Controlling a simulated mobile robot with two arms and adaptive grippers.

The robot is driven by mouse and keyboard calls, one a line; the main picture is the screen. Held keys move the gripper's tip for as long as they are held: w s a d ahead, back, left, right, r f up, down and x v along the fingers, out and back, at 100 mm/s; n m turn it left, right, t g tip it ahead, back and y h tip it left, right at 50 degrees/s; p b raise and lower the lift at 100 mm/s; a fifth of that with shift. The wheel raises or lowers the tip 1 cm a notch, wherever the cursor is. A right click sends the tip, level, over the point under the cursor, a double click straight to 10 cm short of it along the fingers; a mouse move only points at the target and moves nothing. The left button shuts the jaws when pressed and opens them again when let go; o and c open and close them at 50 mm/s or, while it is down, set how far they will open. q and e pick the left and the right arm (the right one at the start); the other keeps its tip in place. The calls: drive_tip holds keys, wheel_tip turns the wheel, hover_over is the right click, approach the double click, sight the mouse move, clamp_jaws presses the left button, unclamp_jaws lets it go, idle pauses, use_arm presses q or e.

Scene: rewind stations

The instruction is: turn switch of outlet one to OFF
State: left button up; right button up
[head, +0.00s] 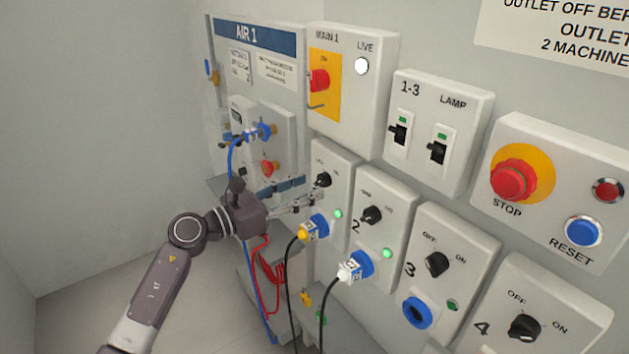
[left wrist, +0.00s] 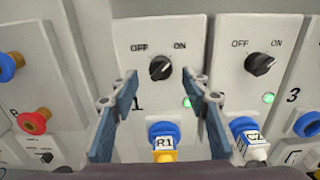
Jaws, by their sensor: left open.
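The outlet one switch (left wrist: 160,68) is a black knob between the OFF and ON marks on the panel labelled 1. Its pointer seems to lean up and right, toward ON, and the green lamp (left wrist: 187,102) beside it is lit. The switch also shows in the head view (head: 322,180). My left gripper (head: 308,198) is open in front of outlet one. In the left wrist view its two blue-grey fingers (left wrist: 162,88) stand apart on either side of and slightly below the knob, with nothing between them. Contact with the panel cannot be told. My right gripper is not in view.
A yellow plug tagged R1 (left wrist: 164,150) sits in the blue socket below the switch, and a white plug tagged C2 (left wrist: 253,148) is in outlet two. The outlet two switch (head: 372,214) is close on the right. Air hoses (head: 232,155) hang on the left.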

sight(317, 183)
use_arm(q)
drive_tip(key=x, duration=0.3)
drive_tip(key=shift+s, duration=0.1)
drive_tip(key=shift+d, duration=0.1)
drive_tip(key=c, duration=1.2)
drive_tip(key=shift+o, duration=0.2)
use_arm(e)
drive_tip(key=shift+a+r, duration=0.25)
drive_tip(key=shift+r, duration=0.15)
